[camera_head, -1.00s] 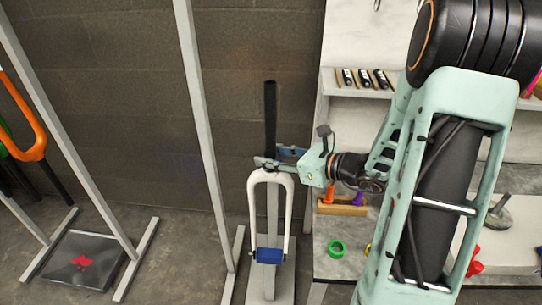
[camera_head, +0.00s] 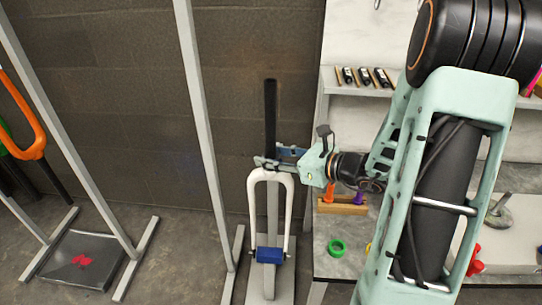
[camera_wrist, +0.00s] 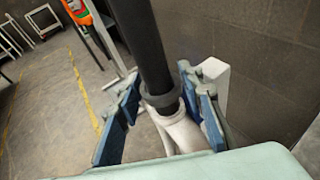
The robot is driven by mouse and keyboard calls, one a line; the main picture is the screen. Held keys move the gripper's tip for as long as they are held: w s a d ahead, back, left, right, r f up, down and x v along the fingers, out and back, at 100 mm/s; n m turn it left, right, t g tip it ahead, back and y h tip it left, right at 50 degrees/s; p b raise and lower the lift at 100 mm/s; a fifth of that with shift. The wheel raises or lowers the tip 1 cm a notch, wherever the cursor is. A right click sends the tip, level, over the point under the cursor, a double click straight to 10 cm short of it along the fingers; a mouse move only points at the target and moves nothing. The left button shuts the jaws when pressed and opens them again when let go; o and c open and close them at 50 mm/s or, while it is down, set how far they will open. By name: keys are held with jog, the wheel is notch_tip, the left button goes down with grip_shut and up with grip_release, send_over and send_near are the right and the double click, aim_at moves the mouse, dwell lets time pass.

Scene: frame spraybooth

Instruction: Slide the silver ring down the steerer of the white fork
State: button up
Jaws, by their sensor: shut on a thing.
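The white fork (camera_head: 253,190) stands upright with its crown at the top and its black steerer (camera_head: 270,115) pointing up. In the wrist view the black steerer (camera_wrist: 148,45) runs down to the white crown (camera_wrist: 183,132). The silver ring (camera_wrist: 163,100) shows grey around the foot of the steerer, close above the crown. My gripper (camera_head: 270,162) is at the crown, reaching in from the right. In the wrist view its blue-padded fingers (camera_wrist: 162,118) lie on both sides of the ring and are shut on it. Finger contact is partly hidden.
A blue block (camera_head: 269,255) sits between the fork legs on a grey stand. A grey post (camera_head: 203,130) stands close left. The workbench at right holds a green ring (camera_head: 337,248) and a wooden holder (camera_head: 342,208). An orange fork (camera_head: 30,135) hangs far left.

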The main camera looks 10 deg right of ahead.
jog(key=shift+f+b, duration=0.45)
jog(key=shift+f, duration=0.05)
dwell(0.9)
jog(key=o, duration=1.1)
